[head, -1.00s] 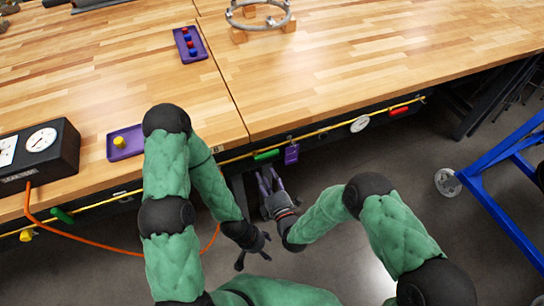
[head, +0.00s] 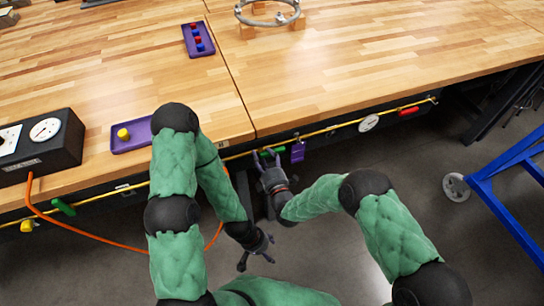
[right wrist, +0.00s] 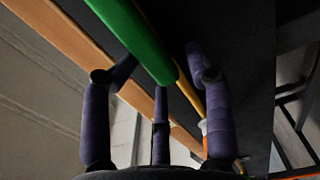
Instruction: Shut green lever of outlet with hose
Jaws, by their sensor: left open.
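One green lever (head: 266,154) is on the yellow pipe under the table's front edge, near the middle. My right gripper (head: 268,160) is at this lever, partly covering it. In the right wrist view the lever (right wrist: 142,38) reaches between the spread fingers of my right gripper (right wrist: 158,75), which is open and not closed on it. Another green lever (head: 63,207) is at the left, by the orange hose (head: 75,230). The hose runs from the black gauge box and passes behind my left arm; its other end is hidden. My left gripper (head: 255,255) is open and empty, low in the middle.
The yellow pipe (head: 340,125) runs along the wooden table's (head: 350,65) front edge. A purple tag (head: 298,152), a round gauge (head: 369,123) and a red lever (head: 408,112) are on the right. A blue frame on wheels (head: 510,195) stands at the right; floor between is clear.

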